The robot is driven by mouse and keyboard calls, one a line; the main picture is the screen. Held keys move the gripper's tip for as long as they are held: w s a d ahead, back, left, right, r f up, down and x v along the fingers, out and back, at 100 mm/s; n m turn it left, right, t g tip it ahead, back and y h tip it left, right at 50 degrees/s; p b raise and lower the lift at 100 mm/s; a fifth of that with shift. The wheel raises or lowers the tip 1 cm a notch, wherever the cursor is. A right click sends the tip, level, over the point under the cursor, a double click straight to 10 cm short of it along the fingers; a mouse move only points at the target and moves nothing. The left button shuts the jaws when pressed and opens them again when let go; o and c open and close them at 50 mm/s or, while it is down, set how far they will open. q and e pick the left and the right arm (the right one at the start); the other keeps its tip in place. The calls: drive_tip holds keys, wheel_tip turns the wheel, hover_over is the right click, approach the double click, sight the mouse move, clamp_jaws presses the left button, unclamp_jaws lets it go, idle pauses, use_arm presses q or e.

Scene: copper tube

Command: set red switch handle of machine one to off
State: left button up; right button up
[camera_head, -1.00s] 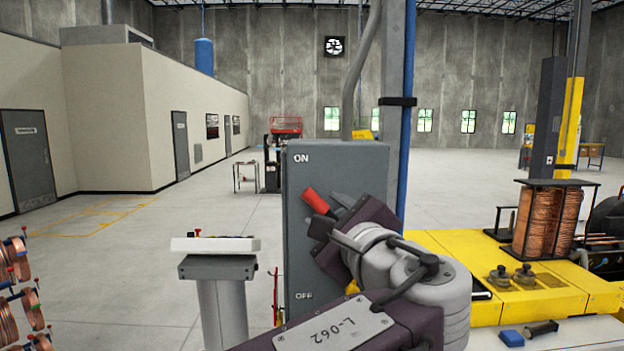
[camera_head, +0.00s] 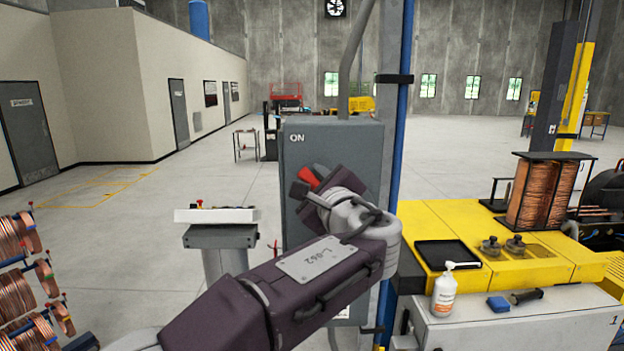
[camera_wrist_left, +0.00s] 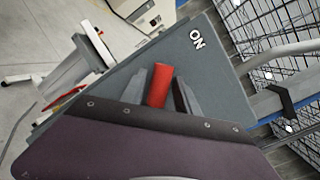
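The red switch handle (camera_head: 309,177) is on the front of a grey switch box (camera_head: 340,145), in the upper part near the ON label. OFF is hidden behind my arm. My left gripper (camera_head: 311,183) is at the handle, its dark fingers either side of it. In the left wrist view, the red handle (camera_wrist_left: 160,85) stands between the two grey fingers (camera_wrist_left: 162,88), with a narrow dark gap on the right side. The fingers look open around it, and firm contact does not show. My right gripper is not in view.
A grey pedestal with a white top (camera_head: 216,215) stands left of the box. A blue pipe (camera_head: 402,130) runs beside it on the right. Copper spools (camera_head: 25,275) are at lower left.

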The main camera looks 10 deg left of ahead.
use_arm(q)
drive_tip(key=shift+w+a, duration=0.1)
clamp_jaws()
idle(1.1)
